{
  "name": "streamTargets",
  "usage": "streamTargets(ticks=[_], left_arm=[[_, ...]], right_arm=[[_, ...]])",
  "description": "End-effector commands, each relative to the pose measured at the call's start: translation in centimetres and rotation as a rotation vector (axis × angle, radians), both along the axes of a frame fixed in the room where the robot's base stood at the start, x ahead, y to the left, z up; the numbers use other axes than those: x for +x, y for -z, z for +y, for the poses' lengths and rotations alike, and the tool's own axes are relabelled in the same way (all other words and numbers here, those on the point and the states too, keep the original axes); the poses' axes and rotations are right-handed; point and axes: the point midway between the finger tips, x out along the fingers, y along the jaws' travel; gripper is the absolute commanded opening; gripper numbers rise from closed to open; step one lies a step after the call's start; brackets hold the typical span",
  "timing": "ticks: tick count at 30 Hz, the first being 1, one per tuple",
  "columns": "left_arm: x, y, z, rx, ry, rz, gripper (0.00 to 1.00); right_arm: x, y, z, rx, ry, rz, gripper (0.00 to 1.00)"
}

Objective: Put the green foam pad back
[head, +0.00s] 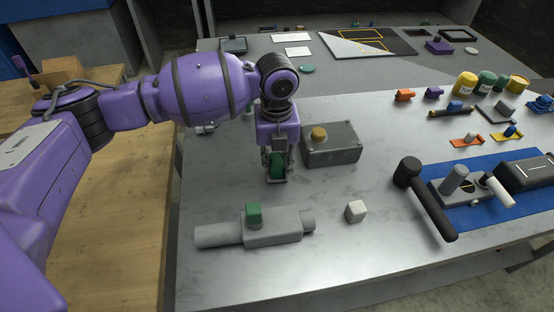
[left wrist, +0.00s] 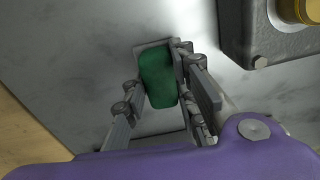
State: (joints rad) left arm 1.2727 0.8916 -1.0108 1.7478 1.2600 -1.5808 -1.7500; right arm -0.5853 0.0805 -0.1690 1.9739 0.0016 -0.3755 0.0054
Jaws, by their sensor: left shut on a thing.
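The green foam pad (head: 277,163) is held between the fingers of my left gripper (head: 276,172), left of the grey box on the table. In the left wrist view the green pad (left wrist: 158,78) lies between the two fingers of the gripper (left wrist: 165,85). A small grey plate edge (left wrist: 152,45) shows behind the pad there; I cannot tell whether the pad touches it or the table. My right gripper is not in view.
A grey box with a yellow cap (head: 334,148) stands close right of my gripper. In front are a grey cylinder part (head: 270,228) with a green block (head: 253,213) and a white cube (head: 356,211). A black mallet (head: 425,195) and blue mat (head: 480,222) lie right.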

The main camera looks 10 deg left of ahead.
Motion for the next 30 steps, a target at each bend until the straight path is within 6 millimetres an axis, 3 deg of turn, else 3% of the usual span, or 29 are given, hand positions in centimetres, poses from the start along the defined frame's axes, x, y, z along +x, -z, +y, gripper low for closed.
streamTargets(ticks=[2, 3, 7, 16, 20, 30], left_arm=[[0.0, 0.3, 0.0, 0.001, 0.0, 0.001, 0.01], [0.0, 0.4, 0.0, 0.001, 0.0, 0.001, 0.27], [0.0, 0.3, 0.0, 0.001, 0.0, 0.001, 0.44], [0.0, 0.4, 0.0, 0.0, 0.0, 0.001, 0.45], [0.0, 0.8, 0.0, 0.0, 0.001, 0.004, 0.45], [0.4, -5.6, 0.1, -0.001, 0.0, 0.001, 0.45]], right_arm=[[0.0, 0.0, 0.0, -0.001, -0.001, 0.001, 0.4], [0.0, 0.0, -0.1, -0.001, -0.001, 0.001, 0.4], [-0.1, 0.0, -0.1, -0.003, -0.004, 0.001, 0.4], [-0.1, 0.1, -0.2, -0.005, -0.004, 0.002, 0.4], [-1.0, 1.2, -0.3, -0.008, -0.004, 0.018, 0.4], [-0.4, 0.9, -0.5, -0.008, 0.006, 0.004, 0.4]])
